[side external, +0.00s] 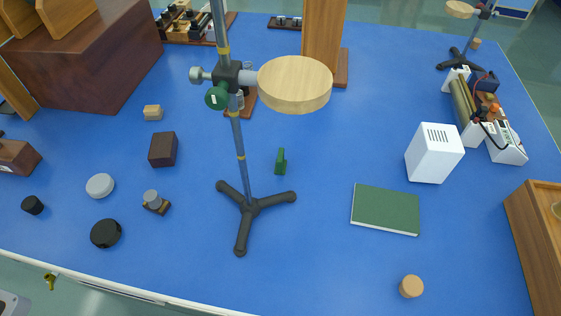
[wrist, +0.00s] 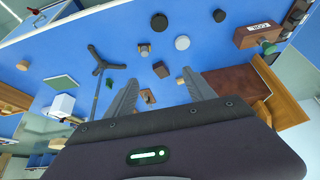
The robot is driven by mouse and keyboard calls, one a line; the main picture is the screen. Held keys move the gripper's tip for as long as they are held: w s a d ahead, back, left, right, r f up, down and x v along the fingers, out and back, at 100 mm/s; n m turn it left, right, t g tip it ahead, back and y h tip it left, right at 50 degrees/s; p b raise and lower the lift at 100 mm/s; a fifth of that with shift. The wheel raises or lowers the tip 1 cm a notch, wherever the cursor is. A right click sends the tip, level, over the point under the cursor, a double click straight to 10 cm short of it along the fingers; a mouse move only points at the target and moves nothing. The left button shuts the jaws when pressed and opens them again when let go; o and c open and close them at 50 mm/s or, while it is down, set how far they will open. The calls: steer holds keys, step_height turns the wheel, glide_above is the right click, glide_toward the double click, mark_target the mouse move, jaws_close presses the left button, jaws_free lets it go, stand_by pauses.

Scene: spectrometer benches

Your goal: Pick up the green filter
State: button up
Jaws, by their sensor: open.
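The green filter (side external: 281,161) is a small dark green piece standing on the blue table in the side external view. It is right of and behind the stand's three-legged base, and apart from it.
The metal stand (side external: 250,204) with a round wooden disc (side external: 295,84) rises near the filter. A green book (side external: 386,209) and a white box (side external: 434,153) lie to the right. A dark brown block (side external: 163,149) and several small round items are at left. Blue table surrounds the filter.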

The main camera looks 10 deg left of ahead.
mark_target(281, 159)
steer(key=shift+o, duration=0.5)
steer(key=shift+d, duration=0.1)
